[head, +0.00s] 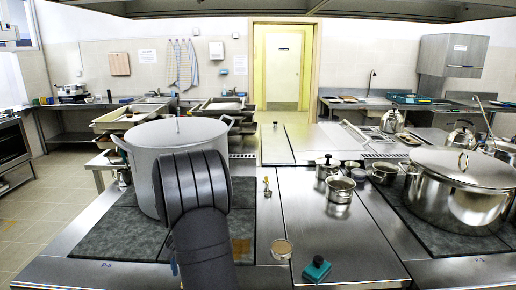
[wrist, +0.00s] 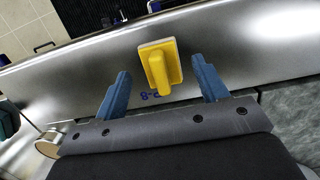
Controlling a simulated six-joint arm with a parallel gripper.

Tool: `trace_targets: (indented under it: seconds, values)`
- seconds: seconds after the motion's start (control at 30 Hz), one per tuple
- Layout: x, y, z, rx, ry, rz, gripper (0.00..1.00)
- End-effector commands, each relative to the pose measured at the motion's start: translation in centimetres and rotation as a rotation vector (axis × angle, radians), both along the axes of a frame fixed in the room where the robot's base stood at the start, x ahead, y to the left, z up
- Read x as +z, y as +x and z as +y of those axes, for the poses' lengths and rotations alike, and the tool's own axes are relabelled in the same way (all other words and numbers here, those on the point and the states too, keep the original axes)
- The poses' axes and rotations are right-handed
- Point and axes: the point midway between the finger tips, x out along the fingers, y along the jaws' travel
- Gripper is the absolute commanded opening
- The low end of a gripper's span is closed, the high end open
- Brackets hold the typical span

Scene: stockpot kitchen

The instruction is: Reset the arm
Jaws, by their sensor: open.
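My gripper (wrist: 160,66) shows in the wrist view with its two blue fingers wide apart. A yellow block with a raised grip (wrist: 160,62) is seen between and just past the fingertips, over the steel counter (wrist: 90,75). No finger appears to touch it. In the head view my arm rises from the bottom edge and bends in front of the big stockpot. My gripper is mostly hidden there behind the arm, and the yellow block is not visible.
A large lidded stockpot (head: 178,135) stands close behind my arm. Another lidded pot (head: 462,185) stands at right. Small pots (head: 340,188), a teal-topped block (head: 317,268) and a round tan-topped tin (head: 282,249) sit on the steel middle. The front middle has bare steel.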

Motion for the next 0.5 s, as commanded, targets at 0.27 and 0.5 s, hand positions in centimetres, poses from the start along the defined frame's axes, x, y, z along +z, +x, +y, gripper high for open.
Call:
trace_targets:
  seconds: [0.27,0.5]
  values:
    - [0.83,-0.01,-0.01,0.000,0.000,0.000,0.66]
    - [0.68,-0.01,-0.01,0.000,0.000,0.000,0.66]
